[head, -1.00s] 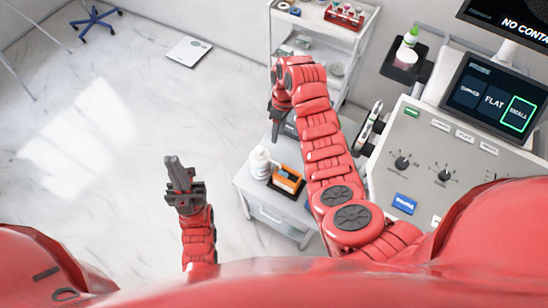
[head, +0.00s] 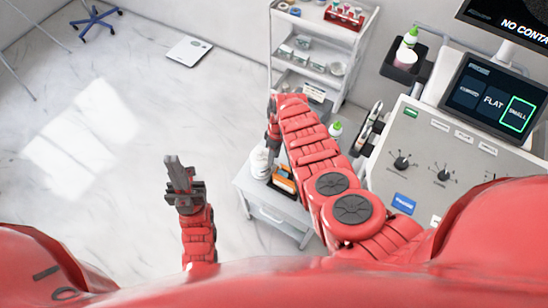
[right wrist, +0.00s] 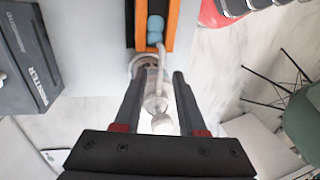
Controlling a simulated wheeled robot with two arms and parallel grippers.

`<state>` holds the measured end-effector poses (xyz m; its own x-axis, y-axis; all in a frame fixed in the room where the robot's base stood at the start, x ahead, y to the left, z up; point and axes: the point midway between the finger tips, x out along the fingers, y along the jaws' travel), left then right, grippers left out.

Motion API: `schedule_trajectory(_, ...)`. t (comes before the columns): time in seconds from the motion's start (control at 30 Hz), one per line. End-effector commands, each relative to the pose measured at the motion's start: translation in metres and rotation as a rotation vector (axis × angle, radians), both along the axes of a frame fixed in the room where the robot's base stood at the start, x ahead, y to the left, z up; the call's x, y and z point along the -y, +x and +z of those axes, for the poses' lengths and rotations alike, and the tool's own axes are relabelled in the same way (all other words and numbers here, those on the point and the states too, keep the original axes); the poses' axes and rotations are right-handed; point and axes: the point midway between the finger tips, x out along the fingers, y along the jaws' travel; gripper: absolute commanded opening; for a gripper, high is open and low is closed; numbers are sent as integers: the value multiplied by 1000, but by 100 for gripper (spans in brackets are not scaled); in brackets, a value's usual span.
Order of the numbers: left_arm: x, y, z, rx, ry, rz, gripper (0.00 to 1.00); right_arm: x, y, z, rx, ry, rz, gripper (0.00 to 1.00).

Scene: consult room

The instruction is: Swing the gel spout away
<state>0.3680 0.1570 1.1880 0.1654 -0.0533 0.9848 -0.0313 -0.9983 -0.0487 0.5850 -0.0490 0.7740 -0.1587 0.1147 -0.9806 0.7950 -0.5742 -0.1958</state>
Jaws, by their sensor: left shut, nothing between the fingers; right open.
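A white pump bottle (head: 259,163) stands on the small grey cabinet. In the right wrist view, the pump head (right wrist: 155,104) shows from above, between the two fingers, and its pale spout (right wrist: 164,60) points up the picture toward the orange box (right wrist: 172,30). My right gripper (right wrist: 153,78) is open, with a finger on either side of the pump; I cannot tell whether either touches it. In the head view, my right gripper (head: 272,150) is partly hidden by its arm, just beside the bottle. My left gripper (head: 175,165) is shut and empty over open floor.
The orange box (head: 284,180) stands right beside the bottle on the grey cabinet (head: 262,200). A shelf trolley (head: 320,30) stands behind. A control console (head: 440,150) is on the right. A green-capped bottle (head: 335,130) is near my right arm.

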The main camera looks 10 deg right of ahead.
Motion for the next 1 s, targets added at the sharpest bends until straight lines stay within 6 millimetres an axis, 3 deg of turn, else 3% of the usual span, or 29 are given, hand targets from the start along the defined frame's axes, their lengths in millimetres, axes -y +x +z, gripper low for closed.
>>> schedule_trajectory(0.3, 0, 0, -1, 1, 0, 0, 0, 0, 0, -3, 1, 0, 1, 40)
schedule_trajectory(0.53, 0, 0, -1, 0, 0, 0, 0, 0, -1, -3, 1, -1, 0, 1)
schedule_trajectory(1.0, 0, 0, -1, 0, 0, 0, 0, 0, 0, -3, 1, -1, 0, 0)
